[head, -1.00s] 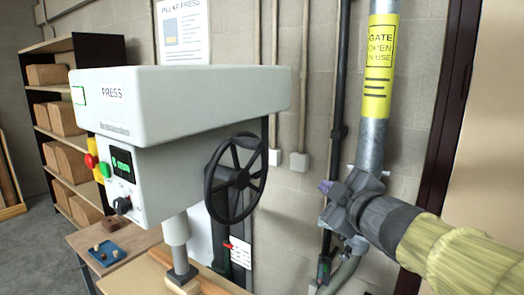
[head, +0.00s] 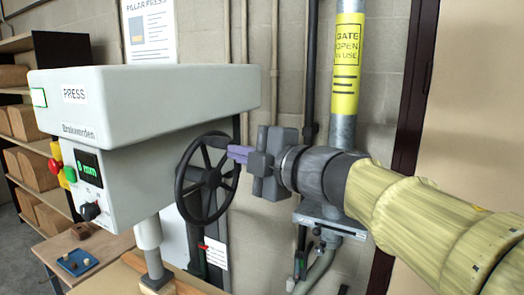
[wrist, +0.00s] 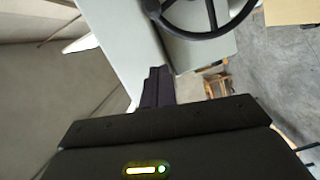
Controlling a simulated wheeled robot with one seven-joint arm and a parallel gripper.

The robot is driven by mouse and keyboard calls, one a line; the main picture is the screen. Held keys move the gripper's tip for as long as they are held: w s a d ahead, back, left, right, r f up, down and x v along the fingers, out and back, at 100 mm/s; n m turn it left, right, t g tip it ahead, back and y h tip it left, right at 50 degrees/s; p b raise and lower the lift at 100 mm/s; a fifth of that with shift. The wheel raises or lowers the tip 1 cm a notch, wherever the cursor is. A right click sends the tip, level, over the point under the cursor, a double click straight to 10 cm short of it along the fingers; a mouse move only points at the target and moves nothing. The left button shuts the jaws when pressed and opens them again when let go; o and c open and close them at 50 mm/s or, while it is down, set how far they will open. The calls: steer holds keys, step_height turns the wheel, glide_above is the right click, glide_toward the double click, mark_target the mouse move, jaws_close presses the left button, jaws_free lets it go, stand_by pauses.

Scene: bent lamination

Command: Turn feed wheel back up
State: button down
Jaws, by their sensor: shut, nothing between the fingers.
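The feed wheel (head: 210,178) is a black spoked handwheel on the right side of the grey-white press (head: 150,100). My gripper (head: 236,153) is shut and empty, with purple fingers at the upper right of the wheel's rim. In the head view the fingertips overlap the rim; I cannot tell whether they touch it. In the wrist view the wheel's rim (wrist: 190,34) shows at the top, just beyond and right of my dark fingers (wrist: 156,85). The press display (head: 88,170) is lit green and seems to read 0 mm.
A grey pipe with a yellow "gate open in use" label (head: 346,65) stands behind my arm. Thin conduits run up the wall.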

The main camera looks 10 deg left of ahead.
mark_target(225, 145)
steer(key=w+a+p, duration=0.1)
steer(key=w, duration=0.1)
steer(key=w+a, duration=0.2)
steer(key=w, duration=0.1)
steer(key=w+a+f+p, duration=0.1)
steer(key=w, duration=0.1)
steer(key=shift+w+a+p, duration=0.3)
steer(key=shift+w+a, duration=0.05)
steer(key=shift+a, duration=0.05)
steer(key=shift+w+f, duration=0.1)
steer(key=shift+w, duration=0.1)
steer(key=shift+d, duration=0.15)
